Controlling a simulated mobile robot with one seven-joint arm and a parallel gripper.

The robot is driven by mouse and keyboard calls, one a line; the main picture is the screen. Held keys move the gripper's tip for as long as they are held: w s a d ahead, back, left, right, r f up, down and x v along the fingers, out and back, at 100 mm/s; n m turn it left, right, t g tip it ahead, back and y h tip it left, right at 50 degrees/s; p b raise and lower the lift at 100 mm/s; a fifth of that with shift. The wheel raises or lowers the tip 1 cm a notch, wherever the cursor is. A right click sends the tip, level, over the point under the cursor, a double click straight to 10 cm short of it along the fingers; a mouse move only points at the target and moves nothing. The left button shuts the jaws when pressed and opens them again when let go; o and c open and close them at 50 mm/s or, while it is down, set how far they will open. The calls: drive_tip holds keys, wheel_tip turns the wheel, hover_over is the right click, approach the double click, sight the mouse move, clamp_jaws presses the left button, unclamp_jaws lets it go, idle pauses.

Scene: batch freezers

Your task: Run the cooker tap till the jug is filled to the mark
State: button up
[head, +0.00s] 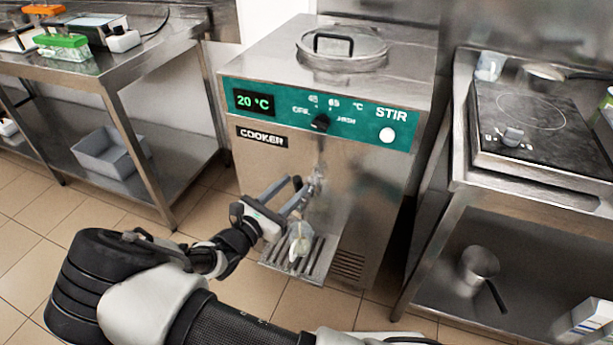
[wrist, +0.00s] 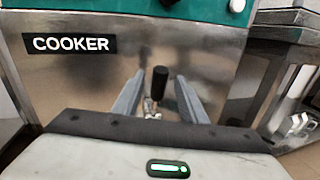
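The steel cooker (head: 275,165) stands in the middle, with a green panel (head: 320,115) reading 20 °C. Its tap (head: 316,181) is on the front, and in the wrist view the black tap lever (wrist: 160,82) points up. My gripper (head: 304,186) is at the tap; in the wrist view its two fingers (wrist: 160,77) are apart, with the lever between them and gaps on both sides. A small clear jug (head: 300,240) is on the slatted drip tray (head: 312,262) below the tap, partly overlapped by my gripper. Its mark and level cannot be made out.
A steel table (head: 130,72) with green and orange racks is at the left, with a grey bin (head: 103,152) on its shelf. A hob (head: 540,120) is on the right bench, with a saucepan (head: 480,265) underneath. A round lid (head: 342,47) tops the cooker.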

drive_tip(key=b+x, duration=0.1)
drive_tip(key=x, duration=0.6)
clamp_jaws()
